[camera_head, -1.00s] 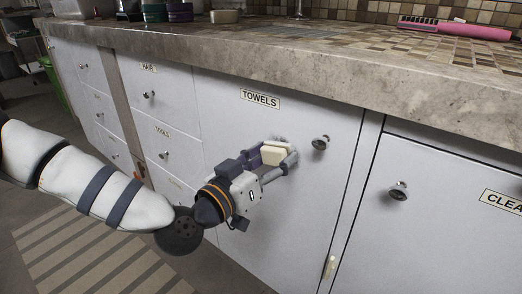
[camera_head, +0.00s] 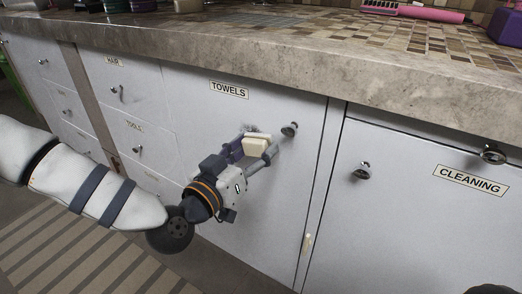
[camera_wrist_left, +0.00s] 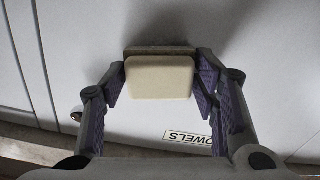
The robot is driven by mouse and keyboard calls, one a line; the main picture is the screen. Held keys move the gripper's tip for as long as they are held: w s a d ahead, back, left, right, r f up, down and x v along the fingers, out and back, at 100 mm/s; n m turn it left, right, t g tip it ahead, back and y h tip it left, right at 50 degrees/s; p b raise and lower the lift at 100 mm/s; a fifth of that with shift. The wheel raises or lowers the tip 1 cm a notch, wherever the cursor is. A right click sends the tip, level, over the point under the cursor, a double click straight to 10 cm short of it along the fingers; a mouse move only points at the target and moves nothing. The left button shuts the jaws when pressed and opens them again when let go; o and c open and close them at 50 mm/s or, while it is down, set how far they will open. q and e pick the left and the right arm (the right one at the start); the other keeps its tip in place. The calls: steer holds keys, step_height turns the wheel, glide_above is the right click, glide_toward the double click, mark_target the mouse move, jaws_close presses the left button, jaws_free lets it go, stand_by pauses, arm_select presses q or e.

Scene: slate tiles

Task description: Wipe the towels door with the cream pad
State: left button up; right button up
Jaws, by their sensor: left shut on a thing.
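The towels door (camera_head: 230,125) is a white cabinet front with a "TOWELS" label (camera_head: 229,90) and a round knob (camera_head: 290,129) near its upper right. My left gripper (camera_head: 256,149) is shut on the cream pad (camera_head: 257,146), left of and slightly below the knob. In the left wrist view, the cream pad (camera_wrist_left: 160,78) sits between the two purple-lined fingers, with a darker layer behind it facing the door. The pad is close to the door; I cannot tell for certain whether it touches. My right gripper is not in view.
A stone-edged counter (camera_head: 300,50) with a tiled top overhangs the doors. The cleaning door (camera_head: 400,220) with its knob (camera_head: 362,171) is to the right. Labelled drawers (camera_head: 125,95) are to the left. A striped mat (camera_head: 80,250) lies on the floor.

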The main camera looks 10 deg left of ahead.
mark_target(240, 131)
arm_select(q)
steer(key=a, duration=0.1)
steer(key=w+a+p, duration=0.1)
steer(key=a, duration=0.1)
steer(key=w+a+r, duration=0.1)
steer(key=a, duration=0.1)
steer(key=shift+a, duration=0.2)
steer(key=shift+s+d+p, duration=0.45)
steer(key=shift+s+d, duration=0.05)
steer(key=shift+d, duration=0.8)
steer(key=shift+s+d+p, duration=0.45)
steer(key=shift+d, duration=0.85)
steer(key=shift+s+d+p, duration=0.45)
steer(key=shift+s+d, duration=0.05)
steer(key=shift+d, duration=0.8)
steer(key=shift+w+a+f+p, duration=0.15)
steer(key=shift+w+a, duration=0.3)
steer(key=shift+a, duration=0.85)
steer(key=shift+w+a+r+p, duration=0.15)
steer(key=shift+w+a, duration=0.3)
steer(key=shift+a, duration=0.8)
steer(key=shift+w+a+f+p, duration=0.15)
steer(key=shift+w+a, duration=0.3)
steer(key=shift+a, duration=0.85)
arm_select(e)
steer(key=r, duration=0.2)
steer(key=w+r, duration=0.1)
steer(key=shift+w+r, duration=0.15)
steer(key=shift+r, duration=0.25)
